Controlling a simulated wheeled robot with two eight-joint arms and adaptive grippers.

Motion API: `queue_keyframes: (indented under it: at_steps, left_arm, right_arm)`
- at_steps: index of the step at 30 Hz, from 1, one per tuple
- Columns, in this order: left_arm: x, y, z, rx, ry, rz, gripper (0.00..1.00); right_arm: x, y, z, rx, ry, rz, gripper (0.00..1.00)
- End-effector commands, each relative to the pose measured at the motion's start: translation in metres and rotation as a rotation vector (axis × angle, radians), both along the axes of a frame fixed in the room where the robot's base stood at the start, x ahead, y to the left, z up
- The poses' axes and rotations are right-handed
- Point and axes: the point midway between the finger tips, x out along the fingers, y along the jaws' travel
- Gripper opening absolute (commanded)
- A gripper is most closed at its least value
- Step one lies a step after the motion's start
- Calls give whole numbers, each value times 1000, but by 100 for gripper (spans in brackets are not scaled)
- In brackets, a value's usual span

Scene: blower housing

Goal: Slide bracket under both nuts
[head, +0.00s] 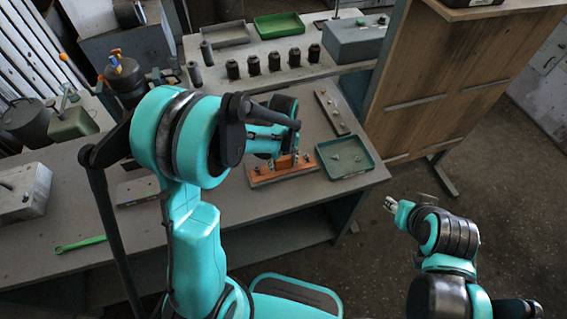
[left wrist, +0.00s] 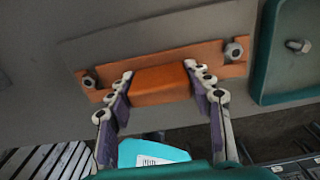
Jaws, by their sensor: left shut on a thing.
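The orange bracket (head: 270,174) lies along a pale plate (head: 256,184) on the bench. In the left wrist view the bracket (left wrist: 161,82) has a raised middle block and flat end tabs. One nut (left wrist: 88,82) shows at its left tab and another nut (left wrist: 233,52) at its right tab. Both tabs appear to reach the nuts, but I cannot tell how far under them they sit. My left gripper (left wrist: 160,84) is shut on the raised block, one finger at each end. My right gripper (head: 391,204) is off to the right, away from the bench, too small to judge.
A green tray (head: 372,171) with several small metal parts lies close to the right of the bracket. A narrow plate (head: 331,112) lies behind it. A green wrench (head: 80,244) lies at the left front. Several dark cylinders stand on the rear bench. A wooden panel (head: 440,75) rises at right.

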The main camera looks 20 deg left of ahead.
Motion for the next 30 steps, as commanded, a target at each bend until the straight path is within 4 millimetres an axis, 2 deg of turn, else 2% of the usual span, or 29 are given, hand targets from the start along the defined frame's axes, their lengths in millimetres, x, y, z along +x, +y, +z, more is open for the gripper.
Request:
queue_keyframes:
  at_steps: [10,11,19,20,21,25,26,27,28,30]
  left_arm:
    - [8,6,-1,0,0,0,13]
    - [8,5,0,0,0,0,8]
    - [7,5,-5,-2,2,-1,8]
    - [7,5,-6,-2,2,-1,2]
    - [7,5,-6,-2,2,-1,0]
    - [6,4,-5,-2,3,-1,0]
    - [6,4,-5,-2,5,-1,59]
    - [6,4,-5,-1,4,-1,69]
    - [6,5,-5,-1,4,-1,75]
    - [7,5,-5,-2,2,-1,75]
  right_arm:
    - [0,0,-2,0,0,0,40]
    - [0,0,-2,0,0,0,40]
    - [0,0,-8,0,0,0,40]
    - [0,0,-9,0,0,0,40]
    - [0,0,-8,0,0,0,40]
    - [0,0,-8,0,0,0,40]
    - [0,0,-8,0,0,0,40]
    - [0,0,-8,0,0,0,40]
    - [0,0,-8,0,0,0,40]
    - [0,0,-8,0,0,0,40]
